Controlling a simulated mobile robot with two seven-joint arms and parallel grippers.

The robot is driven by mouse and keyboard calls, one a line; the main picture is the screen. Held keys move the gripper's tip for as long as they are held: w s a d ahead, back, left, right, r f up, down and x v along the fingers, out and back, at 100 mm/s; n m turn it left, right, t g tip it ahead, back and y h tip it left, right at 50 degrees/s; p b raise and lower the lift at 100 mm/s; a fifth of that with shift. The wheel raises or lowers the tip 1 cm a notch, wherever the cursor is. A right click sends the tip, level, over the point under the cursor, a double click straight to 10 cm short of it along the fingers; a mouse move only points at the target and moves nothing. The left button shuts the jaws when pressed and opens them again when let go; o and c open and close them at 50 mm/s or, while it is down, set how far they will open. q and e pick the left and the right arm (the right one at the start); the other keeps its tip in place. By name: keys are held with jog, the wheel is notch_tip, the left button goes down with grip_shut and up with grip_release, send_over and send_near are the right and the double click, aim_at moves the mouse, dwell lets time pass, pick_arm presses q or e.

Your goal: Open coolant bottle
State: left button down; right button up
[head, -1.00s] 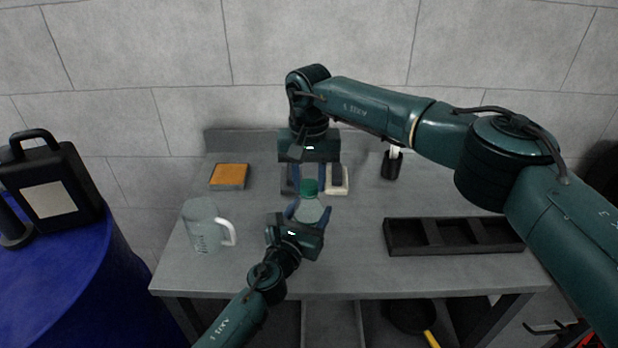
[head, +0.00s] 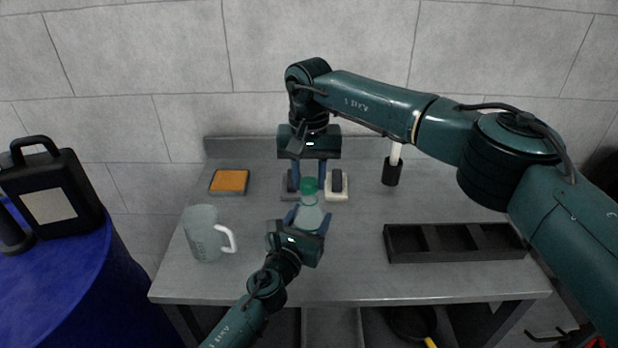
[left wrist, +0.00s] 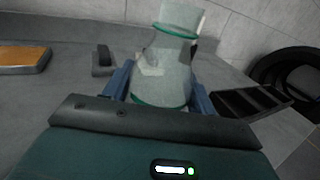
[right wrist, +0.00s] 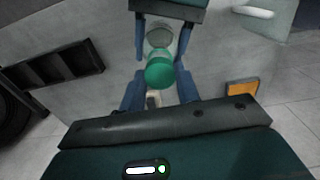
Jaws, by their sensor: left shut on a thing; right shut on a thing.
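The coolant bottle (head: 311,215), pale and translucent, is over the middle of the table. My left gripper (head: 308,222) is shut on its body, with blue fingers on both sides; the body also shows in the left wrist view (left wrist: 162,75). The green cap (head: 309,187) is at the bottle's upper end. My right gripper (head: 309,178) comes from behind and is shut on the cap, which shows between its blue fingers in the right wrist view (right wrist: 160,73). I cannot tell whether cap and neck touch.
A clear jug (head: 203,238) stands left on the table (head: 350,275). An orange-topped pad (head: 229,181), a white-based block (head: 337,188) and a black cup (head: 391,172) are farther back. A black compartment tray (head: 456,243) lies right. A black canister (head: 50,190) stands on a blue drum (head: 70,275).

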aim_at(309, 182)
jog(key=shift+r, duration=2)
pick_arm(q)
jog(key=shift+c, duration=2)
grip_release()
